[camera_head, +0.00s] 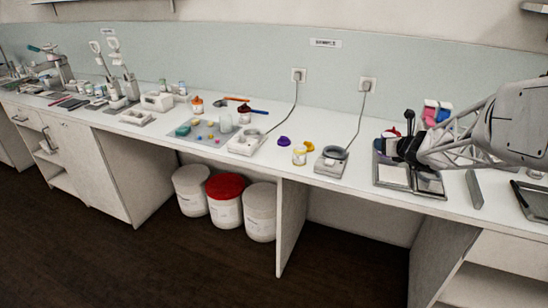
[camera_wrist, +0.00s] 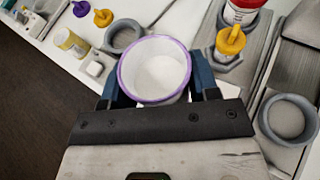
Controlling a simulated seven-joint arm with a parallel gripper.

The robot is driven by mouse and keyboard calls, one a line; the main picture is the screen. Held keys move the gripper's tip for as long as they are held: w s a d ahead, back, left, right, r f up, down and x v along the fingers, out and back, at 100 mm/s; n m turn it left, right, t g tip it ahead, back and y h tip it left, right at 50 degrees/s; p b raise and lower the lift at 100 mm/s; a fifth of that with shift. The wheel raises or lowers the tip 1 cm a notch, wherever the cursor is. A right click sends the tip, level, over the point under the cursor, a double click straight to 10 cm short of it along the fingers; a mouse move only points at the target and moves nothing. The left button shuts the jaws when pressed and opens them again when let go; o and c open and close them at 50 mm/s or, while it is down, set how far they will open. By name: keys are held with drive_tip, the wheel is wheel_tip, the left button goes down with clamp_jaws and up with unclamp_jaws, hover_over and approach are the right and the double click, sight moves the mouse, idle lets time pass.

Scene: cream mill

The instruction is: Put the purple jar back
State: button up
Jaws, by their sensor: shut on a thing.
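The purple jar (camera_wrist: 155,95) is an open, pale cup with a purple rim and white contents, seen from above in the wrist view. My gripper (camera_wrist: 157,80) is shut on it, with a dark blue finger on each side. In the head view my gripper (camera_head: 408,150) is above the grey tray on the right; I cannot make out the jar there. A purple lid (camera_head: 284,141) lies apart on the counter and also shows in the wrist view (camera_wrist: 81,8).
Left of my gripper are a yellow lid (camera_head: 309,146), a yellow-marked jar (camera_head: 299,157) and a ring-topped device (camera_head: 331,161). The grey tray (camera_head: 392,175) holds an empty ring holder (camera_wrist: 288,118), a red-topped jar (camera_wrist: 240,14) and a yellow-capped item (camera_wrist: 230,42). Counter is clear between device and tray.

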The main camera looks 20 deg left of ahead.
drive_tip(key=shift+w+d+r+m+t+h, duration=0.15)
drive_tip(key=shift+d, duration=0.25)
drive_tip(key=shift+w+d+r+m+t+h, duration=0.1)
drive_tip(key=shift+d+m+t+h, duration=0.05)
drive_tip(key=shift+d, duration=0.25)
drive_tip(key=w+d+r+m+t+h, duration=0.15)
drive_tip(key=d+m+h, duration=0.45)
drive_tip(key=d, duration=0.7)
drive_tip(key=s+a+f+m+h, duration=0.1)
drive_tip(key=s+a+f+h, duration=0.1)
drive_tip(key=a, duration=0.9)
drive_tip(key=s+a+f+m+h, duration=0.1)
drive_tip(key=a+f, duration=0.2)
drive_tip(key=a, duration=0.9)
drive_tip(key=s+a+f, duration=0.1)
drive_tip(key=s+a, duration=0.5)
drive_tip(key=a, duration=0.5)
drive_tip(key=s+a+f, duration=0.2)
drive_tip(key=s+a, duration=0.4)
drive_tip(key=a, duration=0.6)
drive_tip(key=shift+s+t+h, duration=0.3)
drive_tip(key=shift+t, duration=0.15)
drive_tip(key=shift+w+a+f, duration=0.15)
